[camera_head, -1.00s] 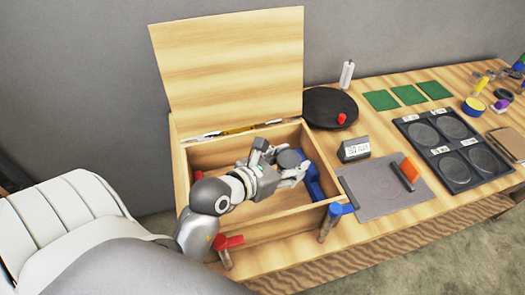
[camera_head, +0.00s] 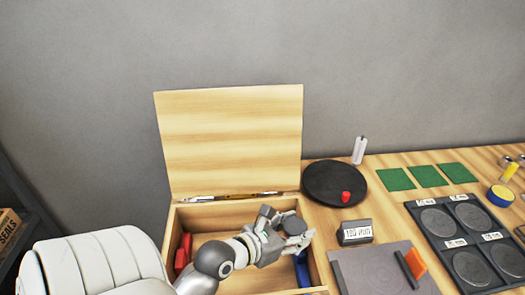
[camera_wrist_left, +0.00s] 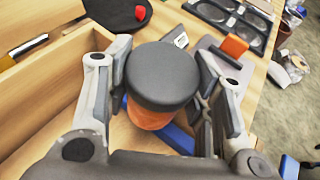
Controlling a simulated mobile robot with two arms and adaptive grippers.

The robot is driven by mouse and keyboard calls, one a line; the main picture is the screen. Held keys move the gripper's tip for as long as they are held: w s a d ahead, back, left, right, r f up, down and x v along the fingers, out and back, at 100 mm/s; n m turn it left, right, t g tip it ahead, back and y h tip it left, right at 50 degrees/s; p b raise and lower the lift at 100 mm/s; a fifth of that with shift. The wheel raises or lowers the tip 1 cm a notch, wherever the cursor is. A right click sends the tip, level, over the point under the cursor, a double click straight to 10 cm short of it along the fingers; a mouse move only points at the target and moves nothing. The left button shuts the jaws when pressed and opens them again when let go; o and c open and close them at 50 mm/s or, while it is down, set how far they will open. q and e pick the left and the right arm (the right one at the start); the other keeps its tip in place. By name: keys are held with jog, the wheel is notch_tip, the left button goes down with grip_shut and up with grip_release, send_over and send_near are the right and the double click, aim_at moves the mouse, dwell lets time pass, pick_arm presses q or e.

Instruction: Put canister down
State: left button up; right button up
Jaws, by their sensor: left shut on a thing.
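A canister with a dark grey round lid and an orange body (camera_wrist_left: 150,117) is between the fingers of my left gripper (camera_wrist_left: 165,88) in the left wrist view. The gripper is shut on it, and the lid faces the wrist camera. In the head view the left gripper (camera_head: 284,234) holds the canister (camera_head: 294,225) over the right part of an open wooden box (camera_head: 215,218). The canister's lower end is hidden in both views, so I cannot tell whether it touches anything. My right gripper is not in view.
The box's raised lid (camera_head: 230,140) stands behind. A red object (camera_head: 183,252) and a blue object (camera_head: 302,270) are inside the box. To the right are a black round plate (camera_head: 325,180), a labelled block (camera_head: 355,233), a grey mat (camera_head: 375,275) and a black tray (camera_head: 487,237).

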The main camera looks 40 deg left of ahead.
pick_arm(q)
jog(key=shift+s+a+f, duration=0.35)
jog(key=shift+a+f, duration=0.95)
jog(key=shift+f, duration=0.45)
jog(key=shift+s+a+f, duration=0.3)
jog(key=shift+a+f, duration=0.95)
jog(key=shift+f, duration=0.5)
jog(key=shift+s+a+f, duration=0.35)
jog(key=shift+a+f, duration=0.95)
jog(key=shift+f, duration=0.45)
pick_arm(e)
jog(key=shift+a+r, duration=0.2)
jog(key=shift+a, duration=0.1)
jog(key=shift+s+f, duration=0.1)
pick_arm(q)
jog(key=shift+f+b, duration=0.3)
jog(key=shift+f, duration=0.3)
jog(key=o, duration=1.1)
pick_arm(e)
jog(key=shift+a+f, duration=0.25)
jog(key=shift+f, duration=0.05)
